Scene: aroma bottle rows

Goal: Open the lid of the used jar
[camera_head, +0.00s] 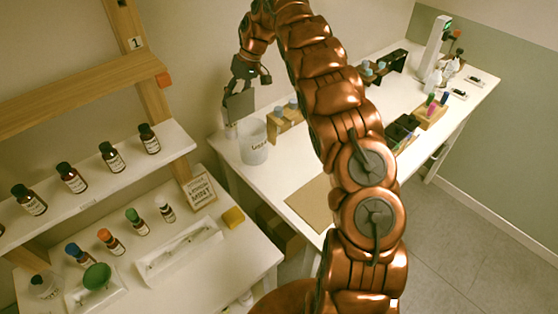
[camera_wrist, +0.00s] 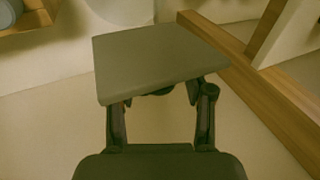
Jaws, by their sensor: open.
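The jar (camera_head: 254,143) is a pale tub with a dark printed label, standing at the left end of the long white table. A flat grey square lid (camera_head: 240,104) stands steeply raised at the back left of the jar's mouth. My gripper (camera_head: 252,77) is above the lid, with its fingers apart. In the wrist view the lid (camera_wrist: 158,62) lies across the far side of my gripper's fingers (camera_wrist: 161,112) and partly hides their tips. I cannot tell whether the fingers touch it. The jar's inside is hidden.
A wooden holder with blue-capped bottles (camera_head: 288,115) stands right of the jar. A wooden shelf (camera_head: 85,190) with dark bottles stands at the left. A brown mat (camera_head: 312,204) lies on the table's front. My arm crosses the middle of the head view.

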